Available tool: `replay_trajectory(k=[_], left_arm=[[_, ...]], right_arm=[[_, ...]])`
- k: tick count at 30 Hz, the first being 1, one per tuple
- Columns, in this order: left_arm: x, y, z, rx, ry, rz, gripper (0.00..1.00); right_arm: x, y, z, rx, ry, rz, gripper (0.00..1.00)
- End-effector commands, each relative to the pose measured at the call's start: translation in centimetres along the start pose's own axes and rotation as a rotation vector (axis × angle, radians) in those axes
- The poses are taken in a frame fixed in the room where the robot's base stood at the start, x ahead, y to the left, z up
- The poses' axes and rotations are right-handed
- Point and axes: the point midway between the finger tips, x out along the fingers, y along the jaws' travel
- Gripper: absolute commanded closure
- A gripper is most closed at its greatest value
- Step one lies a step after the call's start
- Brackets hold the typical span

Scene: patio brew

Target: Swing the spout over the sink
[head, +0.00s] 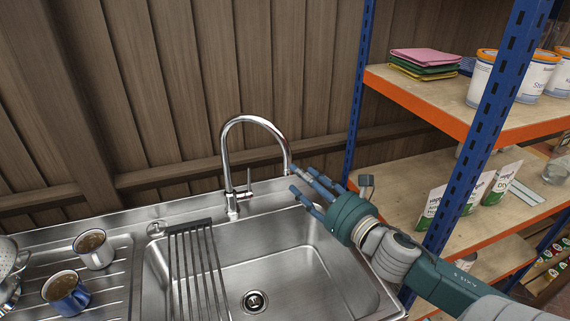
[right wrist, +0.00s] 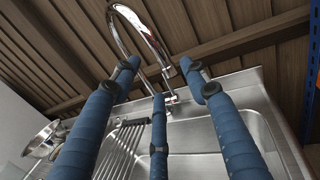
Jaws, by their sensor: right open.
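The chrome spout (head: 253,118) is a tall arch rising from the tap base at the back of the steel sink (head: 322,285). My left gripper is not in view.
A dark roll-up rack (head: 197,265) lies across the basin's left side. Two filled mugs, one white (head: 94,250) and one blue (head: 66,292), stand on the drainer at left. A blue-and-orange shelf unit (head: 440,115) stands close on the right beside my arm.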

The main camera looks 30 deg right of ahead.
Motion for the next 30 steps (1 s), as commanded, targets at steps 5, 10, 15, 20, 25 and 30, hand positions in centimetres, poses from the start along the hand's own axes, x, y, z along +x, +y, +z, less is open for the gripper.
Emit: replay_trajectory(k=[5,10,15,20,25,30], left_arm=[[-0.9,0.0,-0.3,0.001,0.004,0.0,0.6],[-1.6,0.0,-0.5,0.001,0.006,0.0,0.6],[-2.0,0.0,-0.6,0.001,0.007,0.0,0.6],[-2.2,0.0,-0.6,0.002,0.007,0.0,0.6],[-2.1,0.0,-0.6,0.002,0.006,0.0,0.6],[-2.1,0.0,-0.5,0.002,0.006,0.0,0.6]], right_arm=[[2.9,-0.1,0.4,-0.001,-0.003,-0.002,0.55],[5.3,-0.1,0.3,0.001,-0.003,-0.002,0.55],[7.0,-0.1,0.2,0.001,-0.002,-0.002,0.55],[7.8,0.0,0.1,0.001,-0.001,-0.001,0.55],[7.9,0.0,-0.1,0.0,0.001,-0.001,0.55],[7.9,0.0,0.0,0.001,0.001,-0.001,0.65]])
